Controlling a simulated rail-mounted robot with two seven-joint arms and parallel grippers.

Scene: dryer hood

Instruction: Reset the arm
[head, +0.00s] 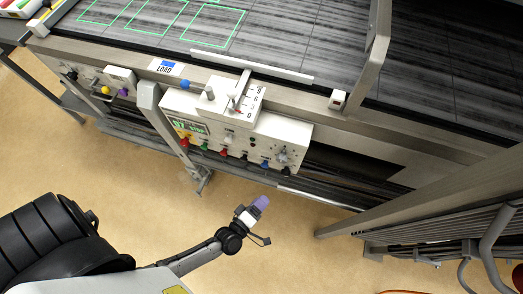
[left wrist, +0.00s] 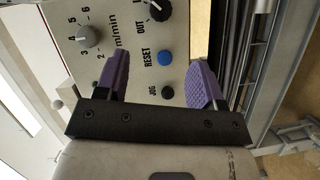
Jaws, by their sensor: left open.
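My left gripper (head: 259,203) is over the tan floor in front of the machine in the head view. In the left wrist view its two purple fingers (left wrist: 161,64) are apart with nothing between them. The control panel (left wrist: 140,30) lies beyond the fingers. The gripper is apart from the white control box (head: 298,137) in the head view. My right gripper is not in view.
The conveyor bed (head: 275,30) with green outlined rectangles runs behind the box. A metal post (head: 158,120) stands left of the box's front. Metal frame rails (head: 420,215) fill the right side. The floor (head: 120,165) before the machine is clear.

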